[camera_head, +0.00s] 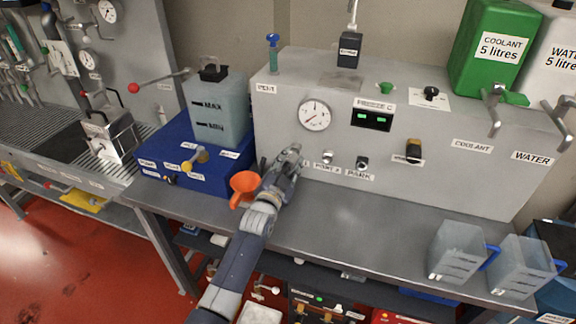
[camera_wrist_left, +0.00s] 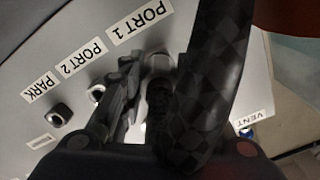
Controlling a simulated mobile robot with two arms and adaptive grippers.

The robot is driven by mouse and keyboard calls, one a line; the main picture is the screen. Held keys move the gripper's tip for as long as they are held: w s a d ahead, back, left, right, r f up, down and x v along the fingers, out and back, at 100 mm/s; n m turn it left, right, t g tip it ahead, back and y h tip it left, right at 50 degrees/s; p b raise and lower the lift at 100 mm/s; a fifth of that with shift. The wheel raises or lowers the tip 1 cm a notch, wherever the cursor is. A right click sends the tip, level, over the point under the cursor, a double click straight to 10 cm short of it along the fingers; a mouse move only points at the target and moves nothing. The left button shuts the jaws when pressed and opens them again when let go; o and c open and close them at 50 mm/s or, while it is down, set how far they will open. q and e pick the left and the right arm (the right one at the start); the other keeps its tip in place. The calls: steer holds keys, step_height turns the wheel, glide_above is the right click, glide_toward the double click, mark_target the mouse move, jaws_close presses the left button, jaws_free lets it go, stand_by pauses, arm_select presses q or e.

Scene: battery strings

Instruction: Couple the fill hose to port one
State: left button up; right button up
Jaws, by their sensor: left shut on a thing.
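My left gripper (camera_head: 294,152) is at the front of the grey panel, right over the place of port one, beside an orange funnel (camera_head: 244,183). In the left wrist view the PORT 1 label (camera_wrist_left: 140,24) shows above a pale fitting (camera_wrist_left: 158,62), port one. The gripper is shut on a dark round end (camera_wrist_left: 160,94), which looks like the fill hose's coupling, in front of that fitting. Whether they touch is unclear. A dark checkered band (camera_wrist_left: 215,70), apparently the hose, curves across the right side and hides the right finger. My right gripper is not in view.
Port two (camera_head: 334,160) and the park fitting (camera_head: 362,163) sit to the right. A blue box with a translucent MAX/MIN tank (camera_head: 219,110) stands to the left. Two clear jugs (camera_head: 456,250) stand at the bench's right end. The bench front (camera_head: 350,220) is clear.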

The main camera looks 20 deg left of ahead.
arm_select(q)
steer(key=shift+w, duration=0.25)
steer(key=o, duration=1.3)
steer(key=shift+c, duration=0.2)
steer(key=shift+s+f, duration=0.1)
steer(key=shift+s, duration=0.4)
steer(key=s, duration=1.1)
steer(key=shift+a, duration=0.2)
